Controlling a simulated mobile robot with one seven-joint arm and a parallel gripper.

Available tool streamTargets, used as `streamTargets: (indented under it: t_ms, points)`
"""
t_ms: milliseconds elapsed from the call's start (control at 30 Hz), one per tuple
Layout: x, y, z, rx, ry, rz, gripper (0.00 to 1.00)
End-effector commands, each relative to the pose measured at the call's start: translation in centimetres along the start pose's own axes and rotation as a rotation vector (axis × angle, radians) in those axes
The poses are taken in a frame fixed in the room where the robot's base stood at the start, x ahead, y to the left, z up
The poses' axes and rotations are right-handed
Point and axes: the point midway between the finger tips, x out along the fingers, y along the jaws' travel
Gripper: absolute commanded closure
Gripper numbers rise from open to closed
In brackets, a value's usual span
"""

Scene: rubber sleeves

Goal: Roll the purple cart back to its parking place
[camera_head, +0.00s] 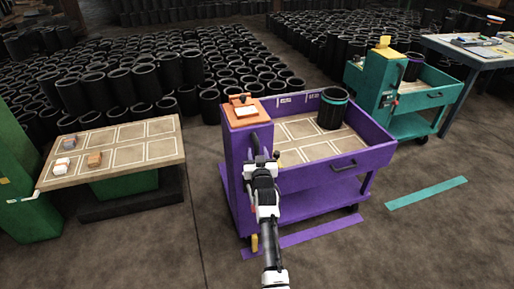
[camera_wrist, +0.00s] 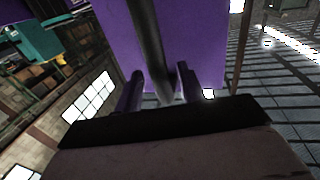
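The purple cart (camera_head: 340,163) stands in the middle of the camera_head view, with an open divided tray and an orange-topped column at its left. A black sleeve (camera_head: 333,112) with a teal band stands upright in the tray. A purple floor stripe (camera_head: 318,233) runs along the cart's near side, partly hidden by my arm. My gripper (camera_head: 262,160) is at the column's near side. In the wrist view, a dark bar (camera_wrist: 148,40) runs between my gripper's two fingers (camera_wrist: 160,88) in front of a purple panel. Gaps show beside the bar, and the fingers look open around it.
A teal cart (camera_head: 420,95) stands at the right behind a teal floor stripe (camera_head: 427,193). A table (camera_head: 475,55) is beyond it. A low wooden-topped stand (camera_head: 115,155) with small blocks is at the left. Many black sleeves (camera_head: 150,85) fill the back. The near floor is clear.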

Motion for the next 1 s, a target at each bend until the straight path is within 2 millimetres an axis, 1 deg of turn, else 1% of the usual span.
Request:
streamTargets:
  t_ms: [100, 200, 500, 800, 1000]
  points:
    - [0.98, -0.06, -0.15, 0.001, 0.001, -0.001, 0.61]
    - [1.36, -0.03, -0.10, 0.001, 0.001, 0.000, 0.61]
    - [1.48, -0.02, -0.02, 0.002, 0.001, 0.000, 0.61]
    - [1.47, -0.01, -0.03, 0.002, 0.001, 0.000, 1.00]
    - [1.46, -0.01, -0.03, 0.002, 0.001, 0.000, 1.00]
